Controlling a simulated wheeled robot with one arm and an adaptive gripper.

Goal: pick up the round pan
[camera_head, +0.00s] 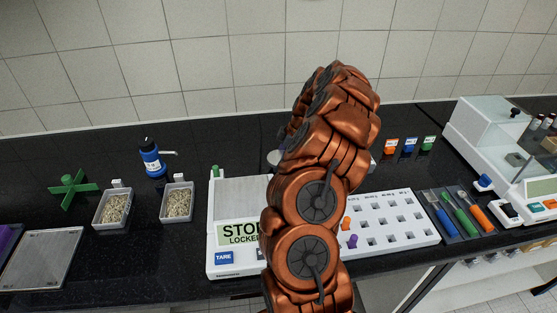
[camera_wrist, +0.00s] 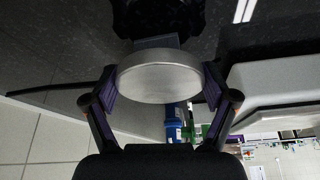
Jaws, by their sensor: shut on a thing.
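The round pan (camera_wrist: 160,82) is a shallow grey metal disc in the middle of the wrist view. My gripper (camera_wrist: 158,92) is shut on it, with one purple-padded finger at each side of its rim. In the head view my copper-coloured arm hides the gripper and most of what lies behind it. A small pale rounded edge (camera_head: 273,157) shows just left of the arm and may be part of the pan. I cannot tell how high the pan is above the bench.
A white scale (camera_head: 235,262) reading "STOP LOCKED" stands left of my arm. Two trays of grains (camera_head: 113,209), a blue bottle (camera_head: 150,158) and a green cross (camera_head: 73,189) stand farther left. A white slotted board (camera_head: 400,236), tools (camera_head: 461,215) and a balance (camera_head: 490,135) are right.

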